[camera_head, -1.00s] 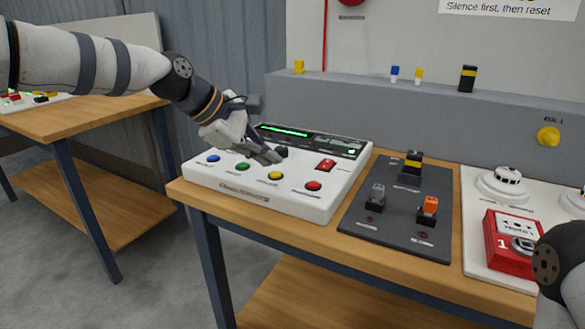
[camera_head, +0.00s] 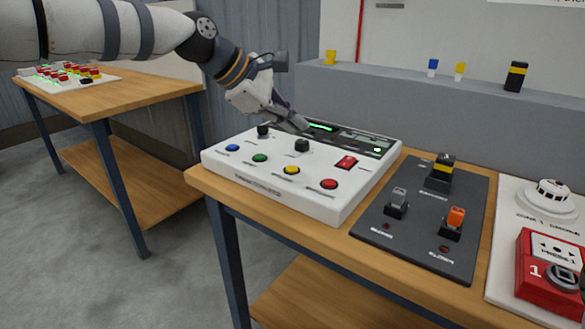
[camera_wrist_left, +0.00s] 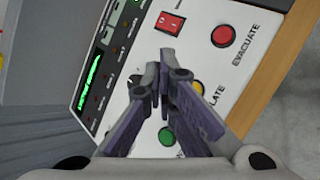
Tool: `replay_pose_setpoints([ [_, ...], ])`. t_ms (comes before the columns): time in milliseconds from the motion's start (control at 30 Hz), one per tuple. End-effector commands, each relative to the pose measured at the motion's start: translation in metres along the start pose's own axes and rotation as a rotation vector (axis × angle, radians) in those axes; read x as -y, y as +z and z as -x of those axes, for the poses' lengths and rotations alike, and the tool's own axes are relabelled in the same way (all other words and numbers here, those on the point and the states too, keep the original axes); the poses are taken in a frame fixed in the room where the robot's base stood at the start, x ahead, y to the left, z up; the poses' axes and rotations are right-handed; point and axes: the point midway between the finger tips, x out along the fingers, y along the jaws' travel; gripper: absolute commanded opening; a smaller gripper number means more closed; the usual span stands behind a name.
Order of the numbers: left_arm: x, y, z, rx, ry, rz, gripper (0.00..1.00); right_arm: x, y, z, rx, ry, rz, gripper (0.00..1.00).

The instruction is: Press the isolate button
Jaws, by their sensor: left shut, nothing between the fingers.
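The white control panel (camera_head: 240,165) sits on the wooden bench. Its yellow button (camera_head: 292,170) is in the front row, between the green (camera_head: 260,158) and red (camera_head: 329,184) buttons. In the left wrist view the yellow button (camera_wrist_left: 197,87) is partly covered by a finger, and the label beside it shows only "LATE". My left gripper (camera_head: 304,128) is shut and empty, above the back part of the panel, behind the yellow button and apart from it. Its fingers (camera_wrist_left: 160,72) also show in the left wrist view. My right gripper is not in view.
Black knobs (camera_head: 302,145) and a red rocker switch (camera_head: 346,162) stand on the panel near the gripper. A dark switch plate (camera_head: 375,226) lies to the right, then a red call point (camera_head: 548,268). Another bench (camera_head: 150,93) stands at the left.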

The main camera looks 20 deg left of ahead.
Motion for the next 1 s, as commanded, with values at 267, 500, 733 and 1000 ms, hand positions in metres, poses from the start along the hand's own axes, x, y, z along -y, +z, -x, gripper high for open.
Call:
replay_pose_setpoints([
  [267, 0.023, -0.023, -0.032, -0.001, -0.006, 0.003, 0.0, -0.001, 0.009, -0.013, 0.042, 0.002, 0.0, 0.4],
  [500, 0.031, -0.03, -0.042, 0.001, -0.002, 0.0, 0.0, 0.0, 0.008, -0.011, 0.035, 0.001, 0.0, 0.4],
  [733, 0.032, -0.032, -0.044, 0.0, -0.002, 0.001, 0.0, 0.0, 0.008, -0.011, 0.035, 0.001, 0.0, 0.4],
  [1000, 0.032, -0.032, -0.044, 0.0, -0.002, 0.001, 0.0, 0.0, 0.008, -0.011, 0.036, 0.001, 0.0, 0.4],
])
